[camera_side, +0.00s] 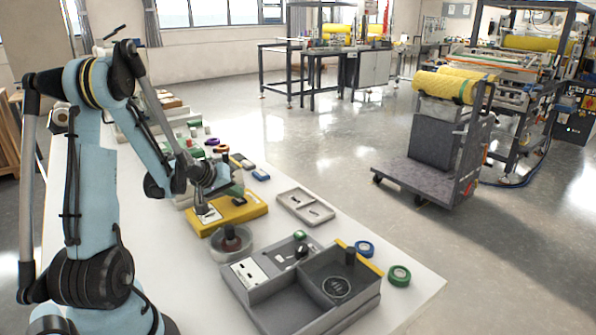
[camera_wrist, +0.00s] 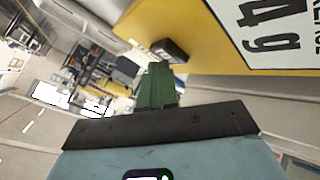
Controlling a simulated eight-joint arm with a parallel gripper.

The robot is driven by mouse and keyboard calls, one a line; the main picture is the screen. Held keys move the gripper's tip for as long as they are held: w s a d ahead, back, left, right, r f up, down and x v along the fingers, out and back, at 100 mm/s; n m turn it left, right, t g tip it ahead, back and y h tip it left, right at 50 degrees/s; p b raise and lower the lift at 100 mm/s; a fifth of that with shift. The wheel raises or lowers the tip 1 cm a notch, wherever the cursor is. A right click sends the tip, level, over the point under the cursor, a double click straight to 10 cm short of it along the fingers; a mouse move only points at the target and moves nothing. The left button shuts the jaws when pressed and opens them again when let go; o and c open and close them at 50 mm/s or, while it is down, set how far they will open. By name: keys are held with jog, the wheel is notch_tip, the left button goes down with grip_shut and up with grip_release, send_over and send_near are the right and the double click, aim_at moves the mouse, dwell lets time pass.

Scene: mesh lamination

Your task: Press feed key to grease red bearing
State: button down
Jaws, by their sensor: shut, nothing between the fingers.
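A yellow box-shaped device (camera_side: 245,213) lies on the white bench in the side view. The wrist view shows its yellow face (camera_wrist: 200,28) close up, with a white label reading "4g" and a small black block (camera_wrist: 169,50) at its edge, which may be the feed key. My gripper (camera_wrist: 157,80) is shut and empty, its green fingers pointing at the black block; I cannot tell whether they touch.
A grey compartment tray (camera_side: 270,308) stands in front. A shallow pale tray (camera_side: 304,207) lies right of the device. Blue (camera_side: 364,249) and green (camera_side: 399,275) rolls lie near the bench's right edge. Small items crowd the bench behind my gripper. A cart (camera_side: 432,160) stands on the floor.

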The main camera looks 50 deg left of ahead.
aim_at(236, 201)
jog(key=shift+f, duration=0.25)
jog(key=shift+r, duration=0.1)
dwell(0.5)
jog(key=shift+r, duration=0.9)
jog(key=shift+r, duration=2.5)
